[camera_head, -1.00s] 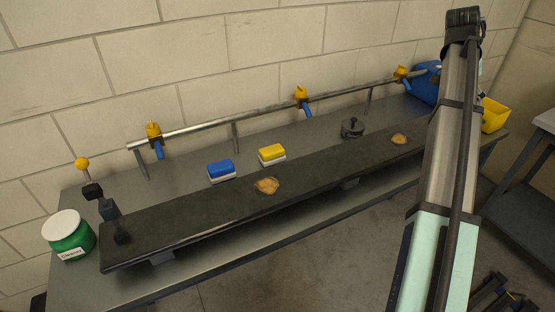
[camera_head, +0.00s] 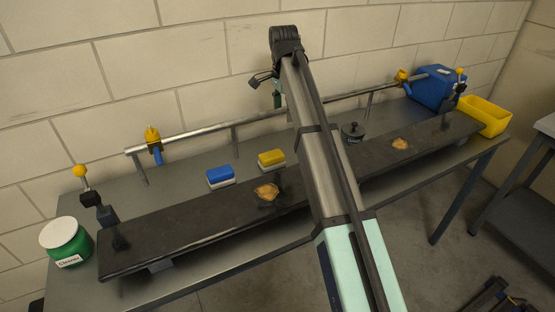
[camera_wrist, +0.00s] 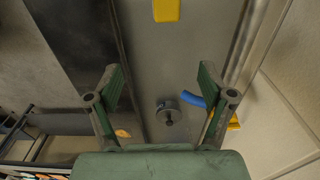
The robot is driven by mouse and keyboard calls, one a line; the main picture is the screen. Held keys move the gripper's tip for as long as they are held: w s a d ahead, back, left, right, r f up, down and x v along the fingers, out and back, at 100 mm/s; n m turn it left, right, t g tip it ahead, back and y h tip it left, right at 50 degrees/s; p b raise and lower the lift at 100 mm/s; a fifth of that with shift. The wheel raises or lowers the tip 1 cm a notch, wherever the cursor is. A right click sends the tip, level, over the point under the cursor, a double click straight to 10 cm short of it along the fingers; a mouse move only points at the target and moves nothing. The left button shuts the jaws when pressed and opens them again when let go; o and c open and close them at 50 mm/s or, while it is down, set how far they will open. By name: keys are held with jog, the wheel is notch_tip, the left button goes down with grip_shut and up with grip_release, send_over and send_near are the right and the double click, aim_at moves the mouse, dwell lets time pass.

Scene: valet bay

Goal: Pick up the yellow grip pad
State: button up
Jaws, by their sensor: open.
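The yellow grip pad (camera_head: 271,157) sits on a white base on the grey bench, behind the dark raised board and just right of a blue pad (camera_head: 220,174) of like shape. In the wrist view, part of the yellow pad (camera_wrist: 166,10) shows at the top edge, cut off by the frame. My gripper (camera_wrist: 160,85) is open and empty, with its green fingers wide apart above the bench. The pad lies ahead of the fingertips, apart from them. In the head view my arm hides most of the gripper.
A black knobbed disc (camera_head: 352,131) stands on the bench; in the wrist view it lies between my fingers. A metal rail (camera_head: 200,132) with yellow-and-blue fittings runs along the wall. The dark board (camera_head: 180,222) carries brownish patches. A green jar (camera_head: 67,243) stands left, a yellow bin (camera_head: 484,116) right.

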jog(key=a, duration=0.3)
jog(key=p, duration=0.3)
send_over(272, 154)
jog(key=f, duration=1.2)
jog(key=shift+s+d+f, duration=0.15)
jog(key=shift+s, duration=0.1)
jog(key=shift+w+a+f+p, duration=0.1)
jog(key=shift+f+p, duration=0.3)
jog(key=shift+f, duration=1.05)
jog(key=shift+w+a+f+p, duration=0.1)
jog(key=shift+f+p, duration=0.3)
jog(key=shift+f, duration=1.05)
jog(key=c, duration=1.2)
